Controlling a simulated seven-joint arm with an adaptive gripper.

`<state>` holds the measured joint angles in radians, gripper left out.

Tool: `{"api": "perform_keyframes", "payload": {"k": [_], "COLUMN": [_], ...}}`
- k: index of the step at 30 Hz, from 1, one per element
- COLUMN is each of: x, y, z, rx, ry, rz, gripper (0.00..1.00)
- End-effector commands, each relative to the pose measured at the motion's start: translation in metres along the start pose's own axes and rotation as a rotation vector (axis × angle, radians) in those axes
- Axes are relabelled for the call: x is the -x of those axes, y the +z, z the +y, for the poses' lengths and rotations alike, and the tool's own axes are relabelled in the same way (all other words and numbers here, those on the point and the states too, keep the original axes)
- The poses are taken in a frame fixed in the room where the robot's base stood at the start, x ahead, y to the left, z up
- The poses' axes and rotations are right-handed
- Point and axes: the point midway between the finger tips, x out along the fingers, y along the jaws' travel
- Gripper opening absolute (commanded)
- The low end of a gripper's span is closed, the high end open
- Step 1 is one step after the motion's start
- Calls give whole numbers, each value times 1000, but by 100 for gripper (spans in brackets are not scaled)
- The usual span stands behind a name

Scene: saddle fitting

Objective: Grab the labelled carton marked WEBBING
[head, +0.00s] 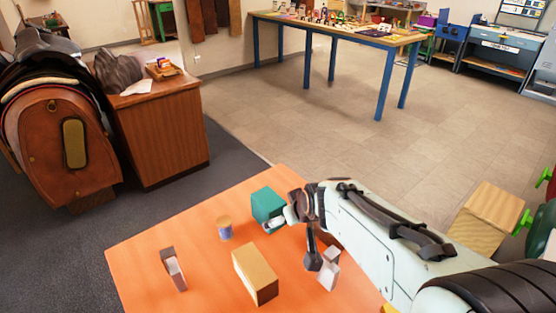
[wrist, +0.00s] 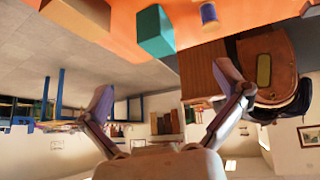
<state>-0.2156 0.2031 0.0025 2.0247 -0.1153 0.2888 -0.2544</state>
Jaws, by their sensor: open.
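A tan carton (head: 255,273) stands on the orange table near its front middle; it also shows at the top left of the wrist view (wrist: 82,12). A teal box (head: 267,206) stands farther back, and it also shows in the wrist view (wrist: 154,32). I can read no lettering on either, so I cannot tell which is marked WEBBING. My gripper (head: 300,248) is open and empty, its fingers spread. In the head view one fingertip overlaps the teal box's lower edge, and the other is right of the tan carton. Contact cannot be told.
A spool (head: 224,229) and a grey-and-reddish block (head: 173,269) stand on the left part of the orange table (head: 140,250). A wooden block (head: 485,215) is at the right. A wooden cabinet (head: 160,130) and saddle stand (head: 65,150) are beyond the table's left side.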

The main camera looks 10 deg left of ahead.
Motion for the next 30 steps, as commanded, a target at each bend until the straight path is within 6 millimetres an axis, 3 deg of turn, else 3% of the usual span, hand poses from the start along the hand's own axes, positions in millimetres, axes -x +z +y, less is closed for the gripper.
{"api": "perform_keyframes", "payload": {"k": [1,3,7,12,22,30], "x": [-30,-62,-99,-118,-165,-177], "y": [4,14,44,63,74,77], "z": [-14,-32,-62,-80,-87,-88], "rx": [24,49,84,109,108,107], "ry": [-31,-68,-123,-152,-152,-150], "rz": [-32,-81,-180,-230,-230,-227], "gripper": [98,98,98,98,98,98]}}
